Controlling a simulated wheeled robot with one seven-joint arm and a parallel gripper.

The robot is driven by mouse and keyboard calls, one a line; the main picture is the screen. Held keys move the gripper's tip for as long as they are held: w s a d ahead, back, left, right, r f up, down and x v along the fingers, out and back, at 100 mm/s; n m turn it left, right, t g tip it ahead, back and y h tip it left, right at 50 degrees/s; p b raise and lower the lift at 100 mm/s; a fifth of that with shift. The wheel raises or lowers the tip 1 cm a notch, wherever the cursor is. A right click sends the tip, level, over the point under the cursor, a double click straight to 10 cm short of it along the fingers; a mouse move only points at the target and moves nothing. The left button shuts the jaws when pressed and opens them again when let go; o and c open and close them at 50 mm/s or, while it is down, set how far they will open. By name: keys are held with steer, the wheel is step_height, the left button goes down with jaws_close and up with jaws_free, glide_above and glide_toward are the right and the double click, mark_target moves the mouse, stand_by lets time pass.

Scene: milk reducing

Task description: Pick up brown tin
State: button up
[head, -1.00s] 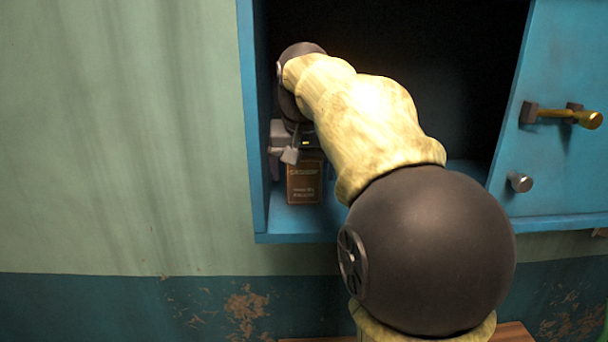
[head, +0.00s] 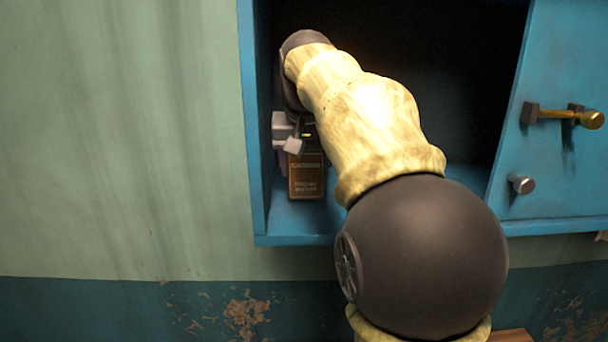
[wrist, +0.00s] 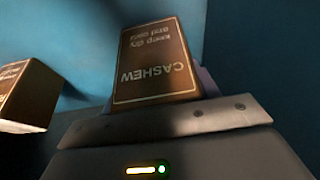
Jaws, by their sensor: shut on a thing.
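The brown tin (head: 306,176) is inside the blue cabinet, near its left wall, with its lettered face towards the head camera. In the wrist view the tin (wrist: 152,72) reads "CASHEW" upside down. My gripper (head: 295,144) reaches in from above and is shut on the brown tin at its top end. The gripper also shows in the wrist view (wrist: 165,118), right against the tin. The wrist and arm hide part of the fingers in the head view. Whether the tin's bottom touches the shelf is hard to tell.
The blue cabinet's left wall (head: 255,150) is close beside the gripper. Its open door (head: 560,70) with a brass handle is at the right. Another brown box (wrist: 28,95) stands at the left in the wrist view. The cabinet interior right of my arm is dark.

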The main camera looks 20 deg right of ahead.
step_height(320, 180, up, 5)
steer(key=shift+r, duration=0.2)
steer(key=s+d+b, duration=0.3)
steer(key=s+d, duration=0.1)
steer(key=s, duration=0.4)
steer(key=s+d+b, duration=0.3)
steer(key=s+d, duration=0.2)
steer(key=s, duration=0.4)
steer(key=shift+s, duration=0.2)
steer(key=shift+d, duration=0.1)
steer(key=shift+w, duration=0.1)
